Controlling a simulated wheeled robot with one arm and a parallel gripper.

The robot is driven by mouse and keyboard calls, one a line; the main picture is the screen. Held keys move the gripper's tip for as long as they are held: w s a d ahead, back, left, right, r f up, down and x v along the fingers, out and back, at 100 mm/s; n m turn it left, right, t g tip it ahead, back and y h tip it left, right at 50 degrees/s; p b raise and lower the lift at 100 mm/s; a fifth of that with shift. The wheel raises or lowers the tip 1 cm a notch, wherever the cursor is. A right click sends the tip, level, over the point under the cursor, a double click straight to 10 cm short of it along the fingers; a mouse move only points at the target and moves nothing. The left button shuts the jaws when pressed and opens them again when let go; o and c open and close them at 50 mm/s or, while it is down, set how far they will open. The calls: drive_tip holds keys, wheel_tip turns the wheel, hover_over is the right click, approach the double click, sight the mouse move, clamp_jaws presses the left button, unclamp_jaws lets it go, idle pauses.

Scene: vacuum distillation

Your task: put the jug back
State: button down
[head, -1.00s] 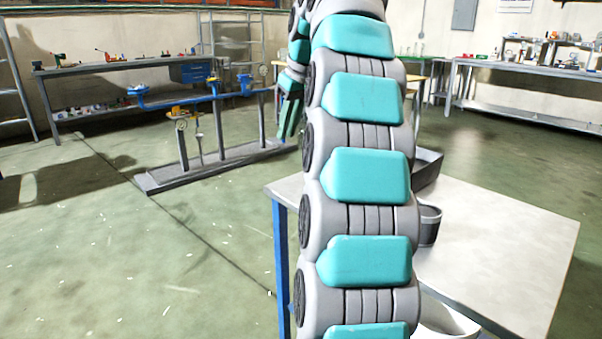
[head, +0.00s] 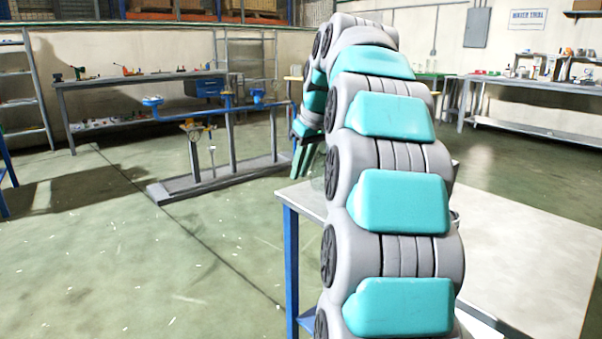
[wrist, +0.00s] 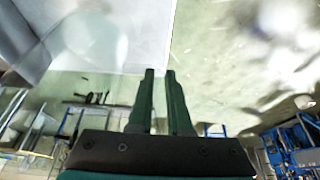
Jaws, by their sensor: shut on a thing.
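My gripper (head: 304,158) hangs at the end of my arm, by the far left corner of the near table in the head view. In the wrist view its two green fingers (wrist: 160,75) are close together with a narrow gap. A clear, see-through shape, which looks like the jug (wrist: 95,45), fills the upper left of the wrist view, beside the fingertips. The gripper is shut on it, but the exact contact is too faint to see. In the head view only a faint clear edge shows beside the fingers, and my arm hides the rest.
The near table (head: 530,260) has a bare pale top at right; my arm covers its middle. A metal stand with blue valves (head: 215,175) is on the floor at left. Workbenches (head: 140,88) line the back wall. Open floor lies at left.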

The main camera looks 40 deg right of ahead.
drive_tip(key=shift+f, duration=0.5)
drive_tip(key=c, duration=0.8)
unclamp_jaws()
drive_tip(key=shift+f, duration=0.15)
drive_tip(key=shift+c, duration=0.2)
drive_tip(key=p+v, duration=0.4)
drive_tip(key=v, duration=0.8)
drive_tip(key=shift+r, duration=0.25)
drive_tip(key=shift+f, duration=0.1)
